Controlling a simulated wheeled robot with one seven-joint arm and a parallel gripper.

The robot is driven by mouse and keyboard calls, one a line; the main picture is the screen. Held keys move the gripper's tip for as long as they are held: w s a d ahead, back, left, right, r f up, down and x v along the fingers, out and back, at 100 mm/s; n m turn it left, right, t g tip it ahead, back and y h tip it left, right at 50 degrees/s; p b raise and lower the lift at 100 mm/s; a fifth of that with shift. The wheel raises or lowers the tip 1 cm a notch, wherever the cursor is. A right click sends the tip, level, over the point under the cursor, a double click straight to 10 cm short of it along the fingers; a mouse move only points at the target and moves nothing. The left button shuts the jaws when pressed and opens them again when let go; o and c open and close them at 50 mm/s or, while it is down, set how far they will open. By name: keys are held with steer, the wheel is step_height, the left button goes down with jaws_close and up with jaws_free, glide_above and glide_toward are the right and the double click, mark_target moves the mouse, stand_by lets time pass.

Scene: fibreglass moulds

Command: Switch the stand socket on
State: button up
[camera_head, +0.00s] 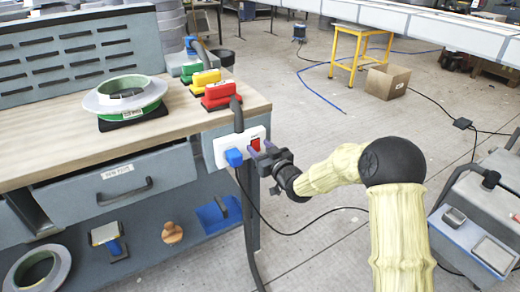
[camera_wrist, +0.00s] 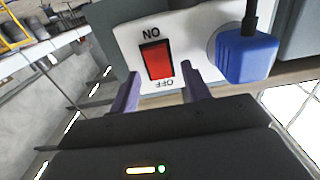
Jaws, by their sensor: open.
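The stand socket (camera_head: 222,146) is a white box on the end face of the workbench. It carries a red rocker switch (camera_head: 255,144) and a blue plug (camera_head: 234,157). In the wrist view the red switch (camera_wrist: 158,61) sits between the words ON and OFF, which appear upside down. The blue plug (camera_wrist: 246,56) is to its right there. My gripper (camera_head: 262,157) is right at the socket. In the wrist view its two purple fingers (camera_wrist: 162,90) are apart, one on each side below the switch, with nothing between them. I cannot tell whether they touch the socket.
A black cable (camera_head: 300,228) runs across the floor. A grey machine (camera_head: 480,215) stands right. A cardboard box (camera_head: 387,81) and yellow stool (camera_head: 360,45) are behind.

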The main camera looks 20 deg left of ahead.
steer(key=shift+w+a, duration=0.15)
steer(key=shift+a, duration=0.1)
